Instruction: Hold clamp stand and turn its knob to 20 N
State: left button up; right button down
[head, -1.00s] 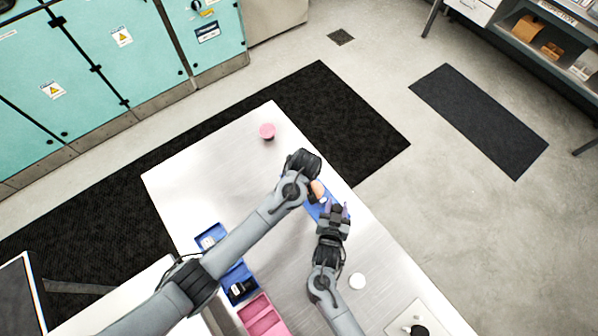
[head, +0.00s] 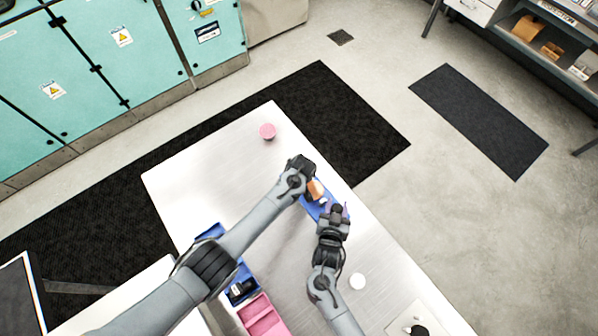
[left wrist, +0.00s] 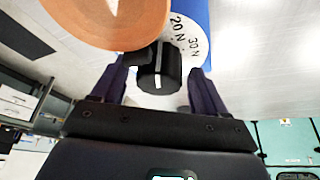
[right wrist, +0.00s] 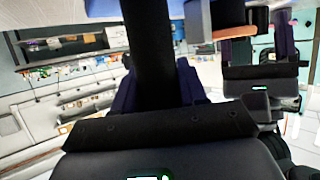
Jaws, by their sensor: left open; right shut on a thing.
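The clamp stand (head: 311,201) has a blue base and an orange-brown part on it, near the table's right edge in the head view. In the left wrist view its black knob (left wrist: 158,66) with a white line sits by a white dial (left wrist: 186,40) marked 20 N and 30 N. I cannot tell which mark the line points to. My left gripper (left wrist: 157,82) is open, with one finger on each side of the knob. My right gripper (head: 337,208) is shut on the stand's dark upright part (right wrist: 152,50), seen in the right wrist view.
A pink round object (head: 267,131) stands at the table's far end. Blue bins (head: 240,272) and a pink bin (head: 262,318) lie at the left, partly under my left arm. A white disc (head: 357,281) lies right of my right arm. The table's upper left is clear.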

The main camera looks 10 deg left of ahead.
pick_arm(q)
jog(key=shift+f, duration=0.15)
jog(key=shift+c, duration=0.3)
jog(key=c, duration=1)
jog(key=m+h, duration=0.2)
jog(key=m, duration=0.3)
jog(key=o, duration=1.1)
jog(key=shift+a, duration=0.1)
jog(key=shift+c, duration=0.2)
